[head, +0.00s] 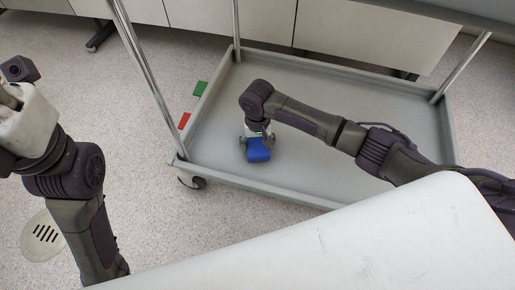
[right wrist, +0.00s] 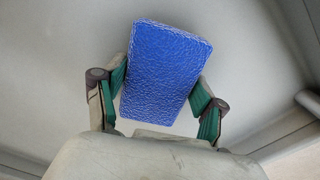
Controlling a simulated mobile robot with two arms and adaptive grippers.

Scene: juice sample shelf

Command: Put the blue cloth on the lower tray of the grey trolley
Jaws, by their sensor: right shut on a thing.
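The blue cloth (head: 258,153) looks like a small folded block. It is at the lower tray (head: 320,92) of the grey trolley, near the tray's left front part. My right gripper (head: 257,143) reaches down over the tray and is shut on the cloth. In the right wrist view the cloth (right wrist: 166,70) sits between the two green-padded fingers of the gripper (right wrist: 162,98), with the pale tray surface behind it. I cannot tell whether the cloth touches the tray. My left arm shows at the left, but its fingertips are not clearly visible.
A trolley post (head: 150,85) rises at the tray's left front corner, and another (head: 463,66) stands at the right. A white surface (head: 330,245) covers the near foreground. Most of the tray is bare.

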